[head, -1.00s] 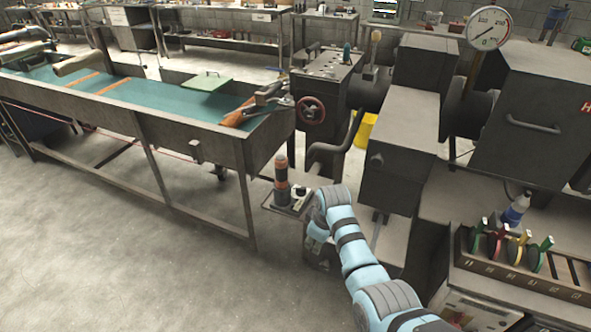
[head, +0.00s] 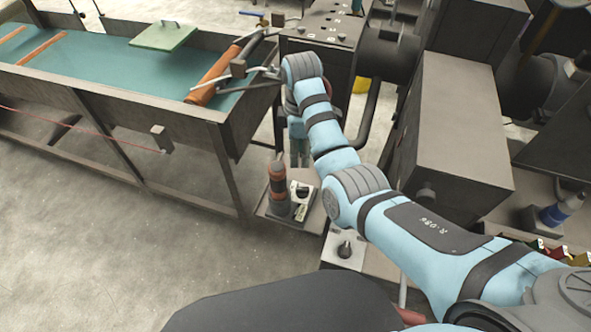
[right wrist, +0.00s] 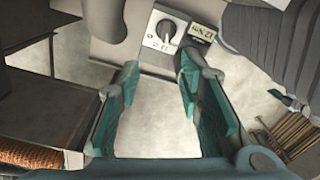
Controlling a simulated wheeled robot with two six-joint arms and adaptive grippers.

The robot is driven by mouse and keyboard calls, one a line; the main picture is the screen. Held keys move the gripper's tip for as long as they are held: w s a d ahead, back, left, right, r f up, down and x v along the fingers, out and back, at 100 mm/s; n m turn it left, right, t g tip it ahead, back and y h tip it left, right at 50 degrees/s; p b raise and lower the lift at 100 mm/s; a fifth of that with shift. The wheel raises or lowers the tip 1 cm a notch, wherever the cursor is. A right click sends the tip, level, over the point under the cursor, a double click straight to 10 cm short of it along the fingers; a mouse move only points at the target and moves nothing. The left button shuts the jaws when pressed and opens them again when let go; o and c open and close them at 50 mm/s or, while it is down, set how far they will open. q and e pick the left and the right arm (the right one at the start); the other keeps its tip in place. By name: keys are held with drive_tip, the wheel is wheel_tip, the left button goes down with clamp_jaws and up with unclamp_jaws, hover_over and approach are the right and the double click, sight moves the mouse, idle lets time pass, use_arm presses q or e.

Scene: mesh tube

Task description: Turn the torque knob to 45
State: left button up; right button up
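The torque knob (right wrist: 168,30) is small and dark on a white dial plate, at the top of the right wrist view; I cannot read its setting for sure. A small label (right wrist: 203,33) sits to its right. My left gripper is not in view.
A small tray (head: 265,213) with a dark, red-banded upright tool (head: 278,185) stands close to my right gripper in the head view. A long bench (head: 110,95) carries an orange tube (head: 208,88). Dark machinery (head: 465,130) fills the right side. Open floor lies at left.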

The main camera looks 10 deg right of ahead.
drive_tip(key=b, duration=0.2)
hover_over(300, 189)
drive_tip(key=f, duration=0.7)
drive_tip(key=shift+s+f, duration=0.35)
drive_tip(key=f, duration=0.2)
drive_tip(key=w+f+b, duration=0.1)
drive_tip(key=f, duration=0.2)
drive_tip(key=shift+f, duration=0.3)
drive_tip(key=shift+w+f, duration=0.1)
drive_tip(key=shift+f, duration=0.1)
drive_tip(key=shift+s+r, duration=0.2)
drive_tip(key=shift+s, duration=0.1)
drive_tip(key=shift+c, duration=0.4)
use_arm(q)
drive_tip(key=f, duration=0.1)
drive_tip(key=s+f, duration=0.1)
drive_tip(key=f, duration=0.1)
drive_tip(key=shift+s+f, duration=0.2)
use_arm(e)
drive_tip(key=shift+w, duration=0.1)
clamp_jaws()
